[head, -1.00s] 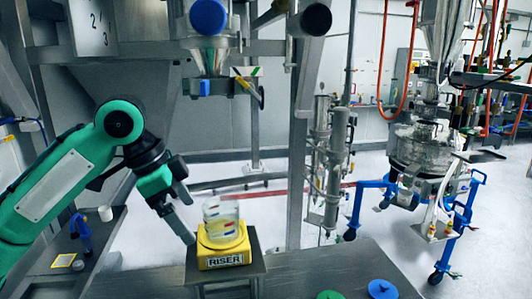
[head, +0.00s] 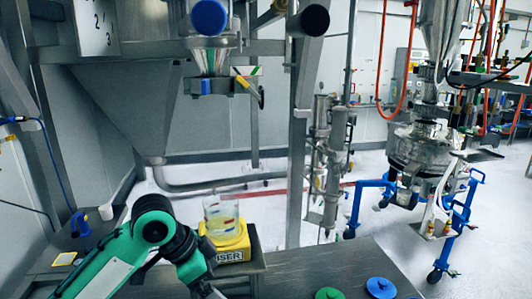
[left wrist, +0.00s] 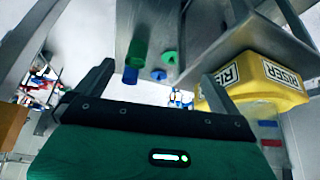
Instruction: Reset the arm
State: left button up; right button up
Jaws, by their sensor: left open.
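My left arm reaches in from the lower left in the head view, with the left gripper (head: 210,291) low at the bottom edge, in front and left of the yellow riser (head: 232,253). In the left wrist view the gripper (left wrist: 155,82) has its two fingers wide apart with nothing between them. A clear beaker (head: 222,218) with coloured marks stands upright on the riser, apart from the gripper. The riser also shows at the right of the left wrist view (left wrist: 262,85). My right gripper is not in view.
A green lid (head: 328,294) and a blue lid (head: 381,287) lie on the grey table (head: 325,262) right of the riser. A hopper with a blue-capped outlet (head: 208,18) hangs above. A blue-framed wheeled sifter stand (head: 455,225) is at the right.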

pick_arm(q)
jog(key=s+a+f+n+t, duration=0.1)
jog(key=s+f+n, duration=0.3)
jog(key=f, duration=0.5)
jog(key=s+f+n+t, duration=0.1)
jog(key=s+f+n, duration=0.1)
jog(key=s+f, duration=0.55)
jog(key=s+a+f+n+y, duration=0.55)
jog(key=s+a+f, duration=0.55)
jog(key=s, duration=0.4)
notch_tip(320, 180, down, 33)
jog(key=g+b, duration=0.1)
jog(key=g, duration=0.1)
jog(key=s+a+f, duration=0.2)
jog(key=s+f, duration=0.7)
jog(key=s+a+f+g, duration=0.1)
jog(key=s+f, duration=0.9)
jog(key=shift+s+a+f+b, duration=0.2)
jog(key=shift+s+a+b, duration=0.05)
jog(key=shift+a+b, duration=0.15)
